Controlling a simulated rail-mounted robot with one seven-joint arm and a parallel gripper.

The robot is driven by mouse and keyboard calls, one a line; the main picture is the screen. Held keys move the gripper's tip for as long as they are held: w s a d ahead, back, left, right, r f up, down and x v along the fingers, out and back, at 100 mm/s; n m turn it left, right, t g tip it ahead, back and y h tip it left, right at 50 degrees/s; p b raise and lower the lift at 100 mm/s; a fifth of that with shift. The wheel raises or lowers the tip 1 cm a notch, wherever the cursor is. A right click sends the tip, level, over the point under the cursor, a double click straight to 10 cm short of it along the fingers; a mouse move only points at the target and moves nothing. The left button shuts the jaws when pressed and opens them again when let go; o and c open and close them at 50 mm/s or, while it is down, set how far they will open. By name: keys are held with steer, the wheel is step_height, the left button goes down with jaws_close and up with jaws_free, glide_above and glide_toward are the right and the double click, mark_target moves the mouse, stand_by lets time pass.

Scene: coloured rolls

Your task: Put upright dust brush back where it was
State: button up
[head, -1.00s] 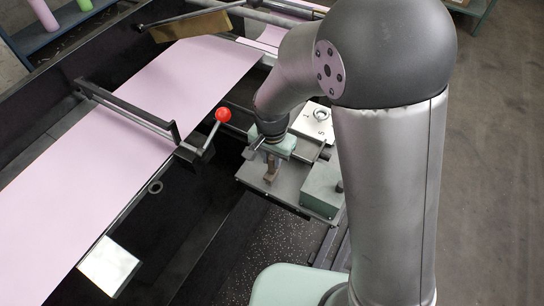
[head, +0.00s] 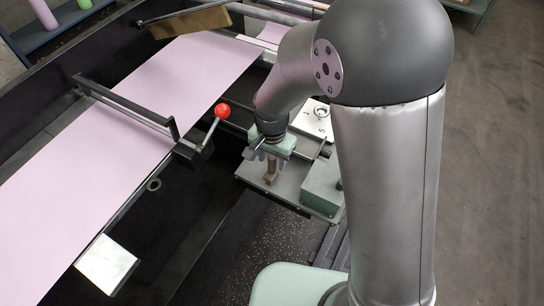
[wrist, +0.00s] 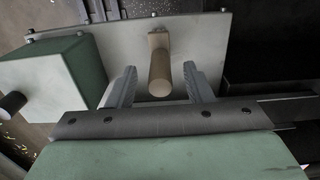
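The dust brush (wrist: 160,73) stands on a grey tray (wrist: 203,40), its wooden handle pointing up at the wrist camera. In the head view the brush (head: 271,170) is a small tan upright piece below my wrist. My gripper (wrist: 158,82) is open, with one finger on each side of the handle and a visible gap on both sides. In the head view my gripper (head: 268,160) is small, at the end of my arm over the tray. The bristle end of the brush is hard to make out.
A green box with a black knob (wrist: 12,104) stands on the tray beside the brush. A white plate with a ring (head: 316,118) lies behind. A red-knobbed lever (head: 222,111) and a pink sheet (head: 130,120) are to the left.

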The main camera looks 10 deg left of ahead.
step_height(320, 180, up, 17)
steer(key=s+d+f+n+p, duration=0.1)
steer(key=s+d, duration=0.3)
steer(key=d, duration=0.4)
steer(key=s+d+n, duration=0.2)
steer(key=s+d, duration=0.3)
steer(key=d, duration=0.2)
steer(key=s+d+f+n+p, duration=0.1)
steer(key=s+d, duration=0.3)
steer(key=d, duration=0.4)
step_height(320, 180, down, 12)
steer(key=b, duration=1.1)
steer(key=shift+d+f+b, duration=0.15)
steer(key=shift+d+b, duration=0.15)
steer(key=shift+d, duration=0.1)
